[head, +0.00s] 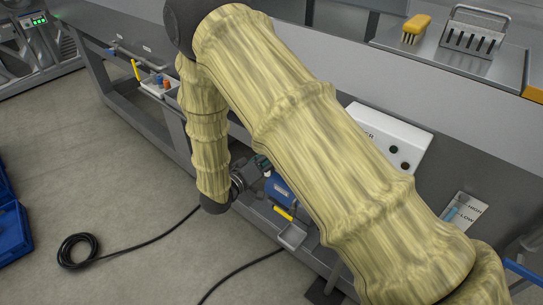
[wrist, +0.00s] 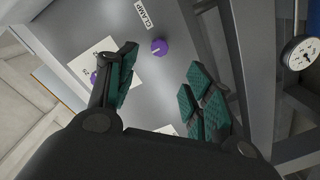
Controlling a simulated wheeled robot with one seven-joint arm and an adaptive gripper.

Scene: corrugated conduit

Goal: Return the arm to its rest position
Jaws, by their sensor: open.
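My arm, in a yellowish sleeve, stretches across the middle of the head view, with its lower part hanging down toward the bench side. My gripper (head: 252,172) is small and partly hidden behind the arm in the head view. In the wrist view my gripper (wrist: 163,78) is open, its green-padded fingers apart with nothing between them. Beyond the fingers is a grey panel (wrist: 190,50) with a purple knob (wrist: 159,46) beside a label reading CLAMP. A second purple knob (wrist: 94,78) sits on a white plate behind the left finger.
A blue device (head: 281,190) is close to my gripper. A yellow brush (head: 417,28) and a slotted metal holder (head: 474,42) stand on the bench top. A black cable (head: 80,250) lies coiled on the floor. A round gauge (wrist: 303,53) shows at right in the wrist view.

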